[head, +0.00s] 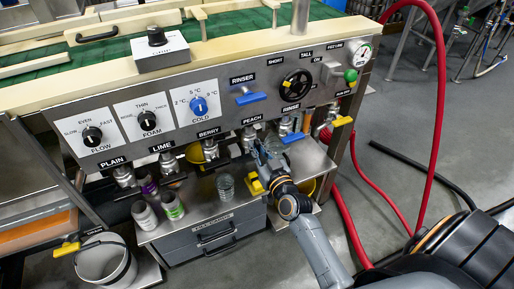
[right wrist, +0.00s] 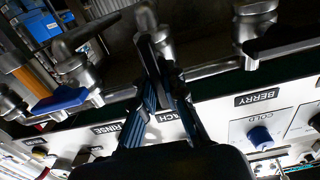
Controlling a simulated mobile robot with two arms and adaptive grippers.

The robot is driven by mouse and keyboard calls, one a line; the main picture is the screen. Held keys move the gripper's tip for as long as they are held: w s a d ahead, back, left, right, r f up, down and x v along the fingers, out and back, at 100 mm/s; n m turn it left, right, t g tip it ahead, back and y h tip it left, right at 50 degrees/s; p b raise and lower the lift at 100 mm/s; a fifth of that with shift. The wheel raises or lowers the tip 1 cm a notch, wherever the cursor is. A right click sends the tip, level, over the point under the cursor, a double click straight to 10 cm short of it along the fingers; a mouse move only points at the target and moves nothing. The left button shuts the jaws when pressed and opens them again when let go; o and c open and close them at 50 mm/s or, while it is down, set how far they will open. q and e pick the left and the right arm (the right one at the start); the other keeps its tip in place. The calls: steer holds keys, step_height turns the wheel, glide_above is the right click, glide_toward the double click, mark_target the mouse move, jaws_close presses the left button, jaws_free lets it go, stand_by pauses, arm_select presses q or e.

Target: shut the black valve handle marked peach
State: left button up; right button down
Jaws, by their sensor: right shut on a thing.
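The peach valve (right wrist: 147,18) hangs under the panel below the PEACH label (head: 252,119). Its black handle (right wrist: 150,48) points from the valve toward the right wrist camera. My right gripper (head: 260,150) reaches up to this valve from below right in the head view. In the right wrist view its two dark fingers (right wrist: 165,80) are shut on the handle, one on each side, and cover much of it. In the head view the gripper hides most of the handle. My left gripper is not in view.
The berry valve (right wrist: 256,22) with its black handle (right wrist: 285,42) is on one side, and the rinse valve's blue handle (head: 292,137) is close on the other. A glass (head: 226,185) and several cans stand on the shelf below. Red hoses (head: 440,90) run at the right.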

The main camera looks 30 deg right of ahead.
steer(key=shift+m, duration=0.3)
steer(key=m+p, duration=0.1)
steer(key=m, duration=0.1)
steer(key=m+p, duration=0.1)
steer(key=m, duration=0.1)
steer(key=shift+d, duration=0.3)
steer(key=shift+m+p, duration=0.3)
steer(key=shift+m, duration=0.6)
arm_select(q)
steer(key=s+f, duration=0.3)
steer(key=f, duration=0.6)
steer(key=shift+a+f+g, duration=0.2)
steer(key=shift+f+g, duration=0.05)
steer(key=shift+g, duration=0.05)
arm_select(e)
steer(key=shift+d+f+m, duration=0.1)
steer(key=shift+d+m, duration=0.05)
steer(key=shift+m, duration=1.05)
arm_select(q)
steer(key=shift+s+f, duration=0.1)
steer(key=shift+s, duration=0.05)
arm_select(e)
steer(key=c, duration=1.4)
jaws_free()
